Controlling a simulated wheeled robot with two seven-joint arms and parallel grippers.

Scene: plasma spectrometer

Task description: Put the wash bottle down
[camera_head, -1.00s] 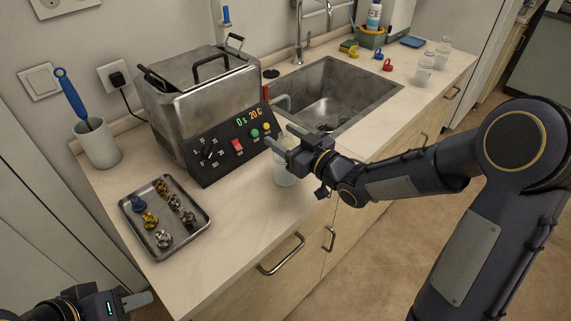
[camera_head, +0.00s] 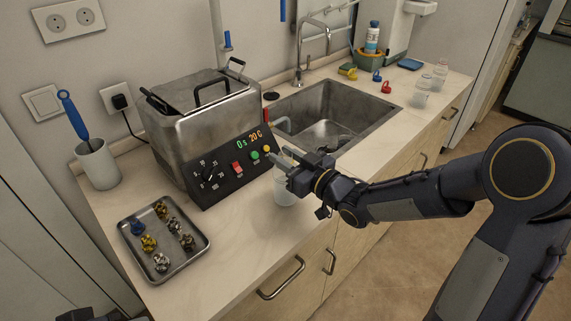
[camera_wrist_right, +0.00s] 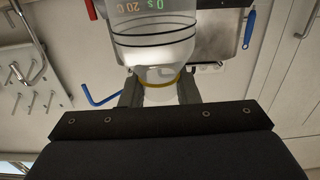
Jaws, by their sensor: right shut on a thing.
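The wash bottle (camera_head: 284,190) is a pale, translucent bottle at the front of the counter, right of the metal bath. My right gripper (camera_head: 283,160) is shut on its upper part and hides much of it. In the right wrist view the bottle (camera_wrist_right: 155,42) shows between my fingers, gripped near a yellow ring at its neck, with a bent blue tube to the left. The bottle looks upright, with its base at or just above the counter (camera_head: 245,235); I cannot tell if it touches. My left gripper (camera_head: 85,315) is cut off at the bottom edge.
The metal bath (camera_head: 205,125) with its control panel stands just left of the bottle. A tray (camera_head: 163,277) of small metal parts lies at front left. The sink (camera_head: 335,110) is behind. Clear bottles (camera_head: 421,95) stand at far right.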

